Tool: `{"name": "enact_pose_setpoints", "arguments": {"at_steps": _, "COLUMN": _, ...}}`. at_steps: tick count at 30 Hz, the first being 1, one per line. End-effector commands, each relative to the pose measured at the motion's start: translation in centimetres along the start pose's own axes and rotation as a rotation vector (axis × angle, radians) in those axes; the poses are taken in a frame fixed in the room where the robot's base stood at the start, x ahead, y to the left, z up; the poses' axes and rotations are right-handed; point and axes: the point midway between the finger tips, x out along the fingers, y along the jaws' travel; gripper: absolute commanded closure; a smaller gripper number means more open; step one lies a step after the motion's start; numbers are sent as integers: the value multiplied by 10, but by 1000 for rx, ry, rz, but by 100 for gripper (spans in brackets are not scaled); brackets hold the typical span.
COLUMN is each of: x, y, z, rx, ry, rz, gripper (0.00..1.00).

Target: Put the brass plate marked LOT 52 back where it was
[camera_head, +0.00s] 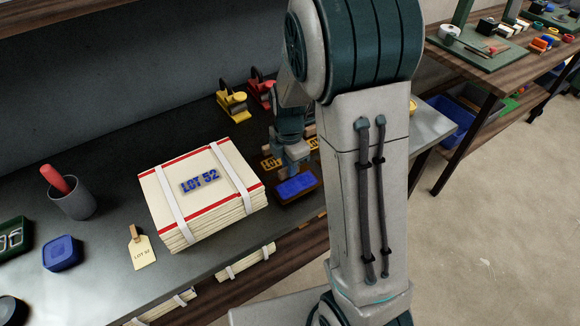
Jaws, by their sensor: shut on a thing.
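A small plate-like patch marked LOT 52 (200,181) in blue lies flat on top of a strapped bundle of cream cloth (165,187) with red stripes. I cannot tell for sure whether it is the brass plate or a print. My gripper (294,158) is to the right of the bundle, low over the bench behind a blue pad (296,186). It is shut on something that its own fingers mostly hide. A yellow-lettered plate (271,164) reading LOT shows just left of my gripper. Another yellow-lettered plate (314,143) shows at its right, partly covered by my arm.
A yellow tool (232,104) and a red tool (261,90) stand behind. A grey cup (75,198) with a red-handled item, a tag (141,249) and a blue block (61,253) are at the left. My arm hides the bench's right part.

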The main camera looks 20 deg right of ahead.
Motion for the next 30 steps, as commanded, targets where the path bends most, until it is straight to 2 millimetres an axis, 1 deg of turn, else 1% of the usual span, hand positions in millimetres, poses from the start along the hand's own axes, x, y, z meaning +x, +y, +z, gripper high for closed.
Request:
{"name": "enact_pose_setpoints", "arguments": {"at_steps": 1, "x": 7, "y": 0, "z": 0, "rx": -1, "ry": 0, "rz": -2, "gripper": 100}}
{"name": "enact_pose_setpoints", "arguments": {"at_steps": 3, "x": 13, "y": 0, "z": 0, "rx": -1, "ry": 0, "rz": -1, "gripper": 100}}
{"name": "enact_pose_setpoints", "arguments": {"at_steps": 11, "x": 14, "y": 0, "z": 0, "rx": 0, "ry": 0, "rz": 1, "gripper": 100}}
{"name": "enact_pose_setpoints", "arguments": {"at_steps": 15, "x": 19, "y": 0, "z": 0, "rx": 0, "ry": 0, "rz": 1, "gripper": 100}}
{"name": "enact_pose_setpoints", "arguments": {"at_steps": 16, "x": 19, "y": 0, "z": 0, "rx": 0, "ry": 0, "rz": 1, "gripper": 81}}
{"name": "enact_pose_setpoints", "arguments": {"at_steps": 17, "x": 18, "y": 0, "z": 0, "rx": -1, "ry": 0, "rz": 1, "gripper": 73}}
{"name": "enact_pose_setpoints", "arguments": {"at_steps": 18, "x": 18, "y": 0, "z": 0, "rx": 0, "ry": 0, "rz": 1, "gripper": 62}}
{"name": "enact_pose_setpoints", "arguments": {"at_steps": 26, "x": 17, "y": 0, "z": 0, "rx": 0, "ry": 0, "rz": 0, "gripper": 62}}
{"name": "enact_pose_setpoints", "arguments": {"at_steps": 30, "x": 12, "y": 0, "z": 0, "rx": 0, "ry": 0, "rz": 0, "gripper": 62}}
